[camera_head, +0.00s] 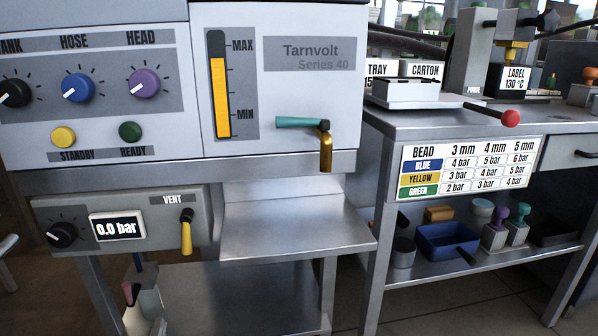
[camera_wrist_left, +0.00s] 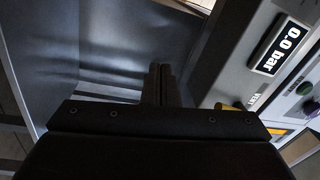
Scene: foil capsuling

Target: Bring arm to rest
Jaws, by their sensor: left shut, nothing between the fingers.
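My left gripper (camera_wrist_left: 161,84) shows in the left wrist view, its two dark fingers closed together with nothing between them. It is near the pressure panel (camera_wrist_left: 240,75) with the 0.0 bar display (camera_wrist_left: 281,47), apart from it as far as I can tell. Part of the yellow vent lever (camera_wrist_left: 229,106) shows beside the gripper body. In the head view I cannot clearly make out the left gripper. My right gripper is in neither view.
The Tarnvolt machine (camera_head: 310,90) has a teal-handled spout (camera_head: 326,150) above a metal shelf (camera_head: 297,230). The vent lever (camera_head: 186,235) hangs down. A workbench (camera_head: 420,124) with a bead chart (camera_head: 468,168) stands right. A blue bin (camera_head: 445,240) sits on its lower shelf.

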